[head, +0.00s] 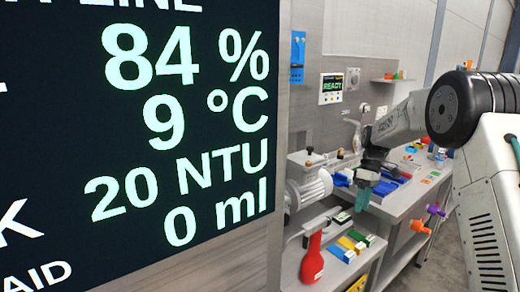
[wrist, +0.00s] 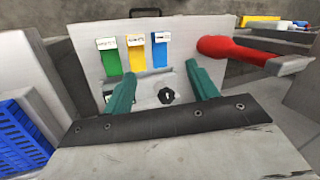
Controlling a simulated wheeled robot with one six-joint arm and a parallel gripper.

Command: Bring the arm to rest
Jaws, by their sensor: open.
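My gripper (wrist: 162,92) shows in the wrist view with its two green fingers spread apart and nothing between them. In the head view my gripper (head: 363,197) hangs at the end of my grey arm, in front of the steel bench and above the lower shelf. Its fingers point down there. My arm comes in from the right side of the head view.
A dark display (head: 150,120) fills the left of the head view. A blue crate (wrist: 22,137) is at left in the wrist view.

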